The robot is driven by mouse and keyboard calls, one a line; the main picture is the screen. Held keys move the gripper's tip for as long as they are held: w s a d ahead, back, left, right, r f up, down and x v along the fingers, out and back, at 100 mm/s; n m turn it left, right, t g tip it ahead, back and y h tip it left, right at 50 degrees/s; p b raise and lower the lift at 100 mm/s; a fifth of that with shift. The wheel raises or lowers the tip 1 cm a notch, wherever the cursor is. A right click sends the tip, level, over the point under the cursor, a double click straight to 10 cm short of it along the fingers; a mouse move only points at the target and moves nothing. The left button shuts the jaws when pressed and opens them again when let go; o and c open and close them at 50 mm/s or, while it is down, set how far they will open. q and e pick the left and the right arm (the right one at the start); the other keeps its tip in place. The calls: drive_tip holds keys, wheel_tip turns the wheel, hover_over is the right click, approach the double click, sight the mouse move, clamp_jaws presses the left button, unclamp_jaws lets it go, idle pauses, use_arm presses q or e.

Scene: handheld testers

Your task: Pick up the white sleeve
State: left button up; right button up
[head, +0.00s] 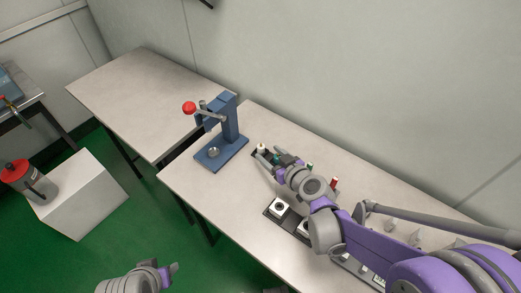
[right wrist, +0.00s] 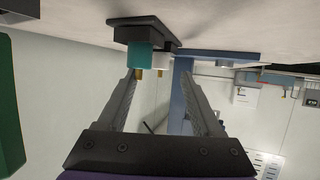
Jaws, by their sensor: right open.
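The white sleeve (head: 261,147) stands at the far left end of a dark holder on the table, just beyond my right gripper (head: 269,162). In the right wrist view, which looks upside down, the white sleeve (right wrist: 163,60) shows partly behind a teal sleeve (right wrist: 140,56). My right gripper (right wrist: 160,76) is open, its fingers spread with nothing held between them. The sleeves appear in the gap ahead of the fingertips. My left gripper (head: 170,273) is low in the head view, away from the table; its jaw opening is unclear.
A blue lever press (head: 229,126) with a red knob stands left of the holder. A green piece (head: 309,167) and a red piece (head: 333,183) stand right of my gripper. A dark fixture (head: 278,208) lies nearer the front edge. The table further left (head: 140,90) is clear.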

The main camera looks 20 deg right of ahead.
sight(262, 147)
drive_tip(key=b+x, duration=0.1)
drive_tip(key=x, duration=0.5)
drive_tip(key=shift+a+r, duration=0.1)
drive_tip(key=shift+r, duration=0.05)
clamp_jaws()
